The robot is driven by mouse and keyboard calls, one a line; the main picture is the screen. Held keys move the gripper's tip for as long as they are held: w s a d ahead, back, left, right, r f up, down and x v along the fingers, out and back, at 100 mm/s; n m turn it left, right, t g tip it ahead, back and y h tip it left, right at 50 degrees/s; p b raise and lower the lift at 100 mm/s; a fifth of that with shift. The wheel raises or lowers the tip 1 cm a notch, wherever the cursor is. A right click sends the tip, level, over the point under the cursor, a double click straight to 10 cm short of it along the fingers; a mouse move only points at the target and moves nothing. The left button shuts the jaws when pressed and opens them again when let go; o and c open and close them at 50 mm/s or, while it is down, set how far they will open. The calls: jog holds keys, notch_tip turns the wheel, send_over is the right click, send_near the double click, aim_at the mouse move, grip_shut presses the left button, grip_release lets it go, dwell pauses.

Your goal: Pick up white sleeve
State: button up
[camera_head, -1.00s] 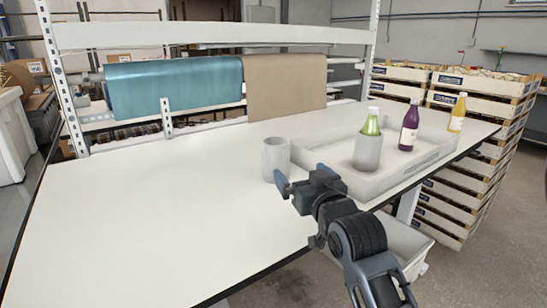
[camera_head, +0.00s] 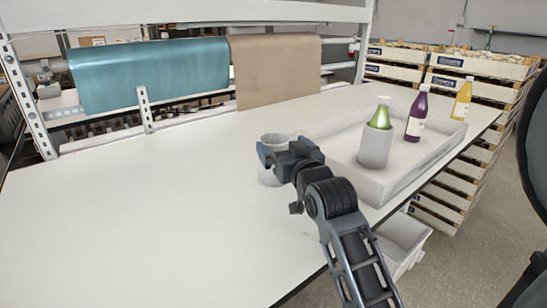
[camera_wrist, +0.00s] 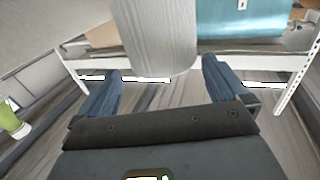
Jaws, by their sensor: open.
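A white, open-topped cylindrical sleeve (camera_head: 268,177) stands upright on the table, partly hidden behind my gripper (camera_head: 279,156) in the head view. In the wrist view the sleeve (camera_wrist: 160,35) is large, at top centre, its lower end between and just beyond the fingers of my gripper (camera_wrist: 162,70). The fingers are apart with nothing clamped; whether either touches the sleeve I cannot tell. A second white sleeve (camera_head: 375,148) stands in the tray around the lower part of a green bottle (camera_head: 380,114).
Teal and brown rolls (camera_head: 150,75) hang at the table's back. The white table (camera_head: 130,220) is clear at left and front.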

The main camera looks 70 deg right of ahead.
aim_at(270, 134)
jog(key=p+x, duration=0.1)
jog(key=x, duration=0.4)
jog(key=shift+w+a, duration=0.1)
jog(key=shift+w, duration=0.15)
jog(key=shift+f, duration=0.1)
jog(key=c, duration=0.4)
